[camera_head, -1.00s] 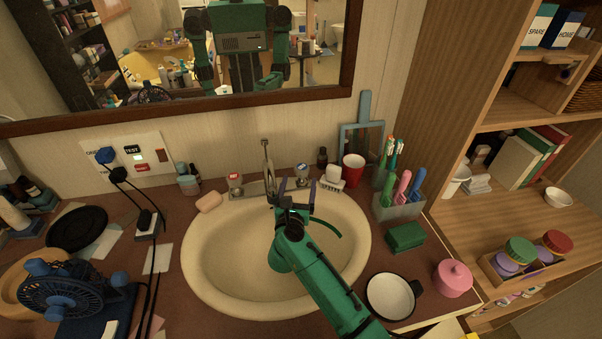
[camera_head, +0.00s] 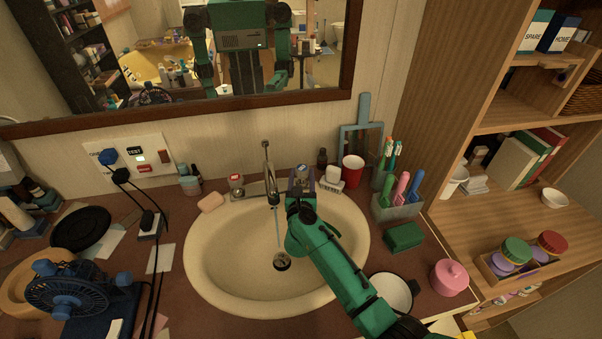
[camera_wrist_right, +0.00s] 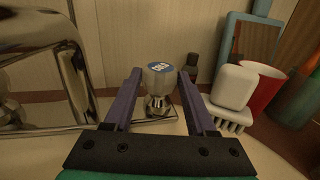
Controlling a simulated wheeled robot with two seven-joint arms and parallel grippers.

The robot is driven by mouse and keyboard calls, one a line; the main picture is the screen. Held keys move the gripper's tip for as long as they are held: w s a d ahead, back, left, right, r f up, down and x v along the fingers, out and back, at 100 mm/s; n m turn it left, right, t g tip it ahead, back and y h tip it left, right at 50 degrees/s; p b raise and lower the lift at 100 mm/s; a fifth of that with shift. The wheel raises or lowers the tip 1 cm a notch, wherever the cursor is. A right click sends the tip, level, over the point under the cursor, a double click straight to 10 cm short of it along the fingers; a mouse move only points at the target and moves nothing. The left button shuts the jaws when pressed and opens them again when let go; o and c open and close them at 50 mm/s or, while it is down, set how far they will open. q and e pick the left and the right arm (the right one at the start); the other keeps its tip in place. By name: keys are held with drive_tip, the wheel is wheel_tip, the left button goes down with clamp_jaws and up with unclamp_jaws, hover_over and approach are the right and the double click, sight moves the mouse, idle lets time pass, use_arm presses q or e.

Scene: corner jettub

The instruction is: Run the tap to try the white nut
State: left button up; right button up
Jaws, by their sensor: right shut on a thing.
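My right gripper (camera_head: 302,182) is at the basin's back rim, shut on the blue-labelled tap knob (camera_wrist_right: 159,76), with a finger on each side of it. The metal tap spout (camera_head: 269,175) stands just left of it, and a thin bluish stream of water (camera_head: 277,228) falls from it toward the dark drain (camera_head: 282,262) in the cream basin (camera_head: 225,265). The red-labelled knob (camera_head: 236,186) is left of the spout. I cannot make out a white nut in either view. My left gripper is not in view.
Soap (camera_head: 211,202) lies left of the basin. A white mug (camera_head: 391,290) stands close beside my right arm.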

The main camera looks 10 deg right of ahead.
drive_tip(key=shift+d+r+n+y+p, duration=0.15)
drive_tip(key=shift+r+n+y+p, duration=0.15)
drive_tip(key=shift+n+y, duration=0.35)
drive_tip(key=shift+f+n+t+y, duration=0.25)
drive_tip(key=shift+t+y, duration=0.05)
drive_tip(key=shift+y, duration=0.45)
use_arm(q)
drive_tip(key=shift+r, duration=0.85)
use_arm(e)
drive_tip(key=o, duration=1.4)
drive_tip(key=shift+s, duration=0.15)
drive_tip(key=shift+s+f, duration=0.1)
drive_tip(key=shift+s, duration=0.25)
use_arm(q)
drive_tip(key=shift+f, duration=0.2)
use_arm(e)
drive_tip(key=s, duration=0.4)
drive_tip(key=s+a, duration=0.1)
drive_tip(key=s, duration=0.8)
drive_tip(key=shift+s+a, duration=0.15)
drive_tip(key=shift+s, duration=0.2)
